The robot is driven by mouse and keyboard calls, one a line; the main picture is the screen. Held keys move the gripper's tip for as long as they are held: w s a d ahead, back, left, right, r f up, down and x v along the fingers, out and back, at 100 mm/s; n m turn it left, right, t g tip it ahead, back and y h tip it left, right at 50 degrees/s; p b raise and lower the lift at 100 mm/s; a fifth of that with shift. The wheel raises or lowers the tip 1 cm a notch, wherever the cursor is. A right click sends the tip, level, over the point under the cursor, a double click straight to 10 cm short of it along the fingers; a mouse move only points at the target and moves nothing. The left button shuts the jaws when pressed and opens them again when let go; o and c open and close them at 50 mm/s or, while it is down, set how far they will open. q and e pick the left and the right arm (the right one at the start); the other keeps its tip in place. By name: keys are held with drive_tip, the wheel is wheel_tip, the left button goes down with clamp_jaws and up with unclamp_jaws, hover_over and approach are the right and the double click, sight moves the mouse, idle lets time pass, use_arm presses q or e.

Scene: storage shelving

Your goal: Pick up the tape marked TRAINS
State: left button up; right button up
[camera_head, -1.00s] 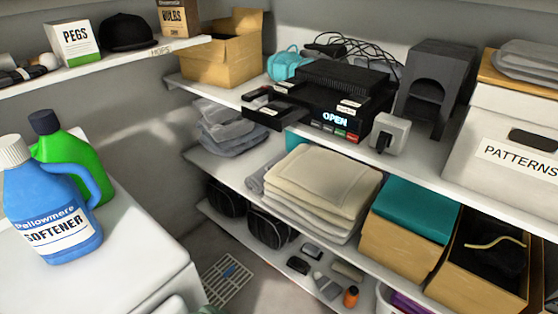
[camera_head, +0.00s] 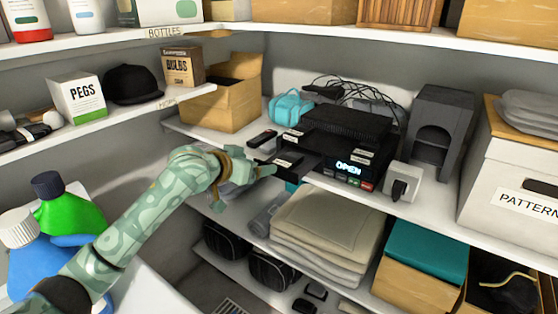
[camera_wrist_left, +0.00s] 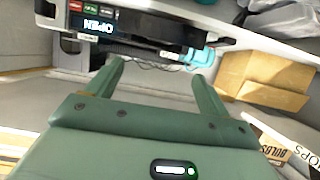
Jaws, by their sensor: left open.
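A black video deck (camera_head: 322,150) with a lit OPEN display stands on the middle shelf. Its open tray projects to the left, with a black tape (camera_head: 287,161) bearing a pale label at it. Another dark tape (camera_head: 262,138) lies on the shelf just behind. The labels are too small to read, so I cannot tell which says TRAINS. My left gripper (camera_head: 243,182) is open and empty at the shelf's front edge, left of the tray. In the left wrist view its fingers (camera_wrist_left: 156,76) are apart, and the deck (camera_wrist_left: 90,20) appears upside down beyond them. My right gripper is not seen.
A cardboard box (camera_head: 222,105) and a turquoise bag (camera_head: 290,107) stand behind the tapes. A grey arched unit (camera_head: 437,135) and a grey-white box (camera_head: 402,182) are right of the deck. Softener and green bottles stand at left.

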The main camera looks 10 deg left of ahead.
use_arm(q)
drive_tip(key=b, duration=0.3)
approach(287, 159)
drive_tip(key=x, duration=0.3)
drive_tip(key=shift+s+d+f, duration=0.1)
drive_tip(key=shift+f, duration=0.1)
drive_tip(key=shift+x, duration=0.8)
drive_tip(key=b+x, duration=0.2)
drive_tip(key=x, duration=0.2)
drive_tip(key=shift+b, duration=0.35)
drive_tip(key=shift+w, duration=0.3)
drive_tip(key=shift+r, duration=0.1)
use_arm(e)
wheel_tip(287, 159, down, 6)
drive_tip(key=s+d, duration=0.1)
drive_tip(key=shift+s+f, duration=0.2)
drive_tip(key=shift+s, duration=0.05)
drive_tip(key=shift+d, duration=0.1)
use_arm(q)
drive_tip(key=c, duration=1.1)
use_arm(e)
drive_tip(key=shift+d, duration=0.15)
